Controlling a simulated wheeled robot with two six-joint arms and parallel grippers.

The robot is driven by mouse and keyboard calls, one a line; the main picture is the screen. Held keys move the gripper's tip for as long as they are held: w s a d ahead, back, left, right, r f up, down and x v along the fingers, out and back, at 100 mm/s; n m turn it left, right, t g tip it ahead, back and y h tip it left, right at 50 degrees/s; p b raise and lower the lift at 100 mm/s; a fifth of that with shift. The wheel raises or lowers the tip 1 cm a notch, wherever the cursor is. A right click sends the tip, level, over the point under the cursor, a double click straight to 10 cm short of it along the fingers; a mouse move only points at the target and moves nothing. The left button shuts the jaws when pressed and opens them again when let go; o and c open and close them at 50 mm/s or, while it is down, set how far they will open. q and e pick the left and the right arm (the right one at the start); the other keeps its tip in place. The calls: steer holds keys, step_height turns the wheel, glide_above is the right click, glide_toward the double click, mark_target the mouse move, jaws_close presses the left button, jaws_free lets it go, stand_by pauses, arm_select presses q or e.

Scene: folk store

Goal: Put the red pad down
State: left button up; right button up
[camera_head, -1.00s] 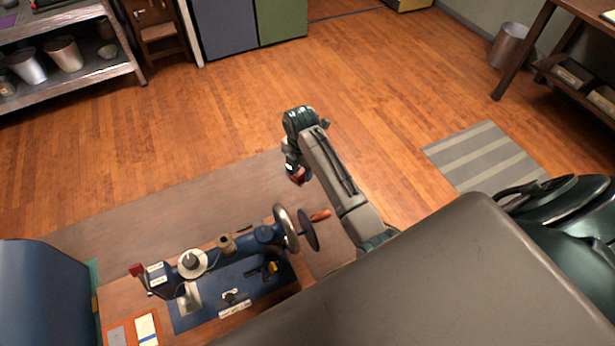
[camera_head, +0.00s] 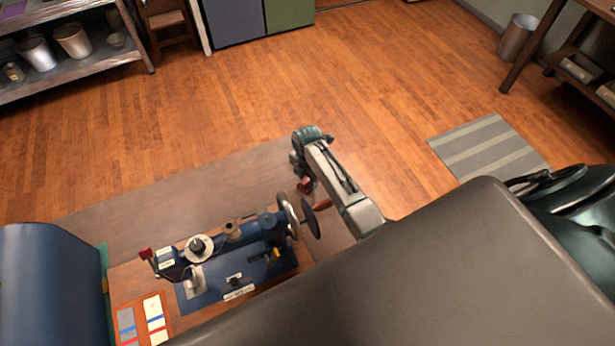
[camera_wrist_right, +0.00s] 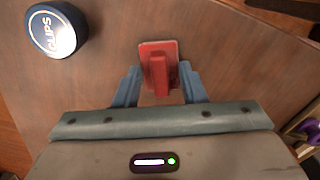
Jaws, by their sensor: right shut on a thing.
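The red pad (camera_wrist_right: 158,68), a flat plate with a raised grip, is between the two blue fingertips of my right gripper (camera_wrist_right: 157,84) in the right wrist view. The gripper is shut on it. A brown wooden surface (camera_wrist_right: 105,60) lies below the pad; I cannot tell whether they touch. In the head view my right gripper (camera_head: 303,182) hangs beyond the sewing machine's handwheel, with a bit of the red pad (camera_head: 306,187) showing below the arm. My left gripper is not in view.
A blue sewing machine (camera_head: 215,256) with a handwheel (camera_head: 288,216) stands close to my right gripper. An orange swatch card (camera_head: 141,321) lies at the near left. A round blue clips tin (camera_wrist_right: 55,31) sits at upper left in the right wrist view.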

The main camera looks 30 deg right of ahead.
mark_target(307, 179)
steer(key=shift+f, duration=0.15)
steer(key=o, duration=0.9)
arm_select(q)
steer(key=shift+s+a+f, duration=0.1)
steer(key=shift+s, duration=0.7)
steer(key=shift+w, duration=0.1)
arm_select(e)
steer(key=shift+r, duration=0.35)
arm_select(q)
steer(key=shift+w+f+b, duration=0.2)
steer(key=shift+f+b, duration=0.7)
steer(key=shift+b, duration=0.05)
arm_select(e)
step_height(307, 179, up, 12)
steer(key=shift+f, duration=0.1)
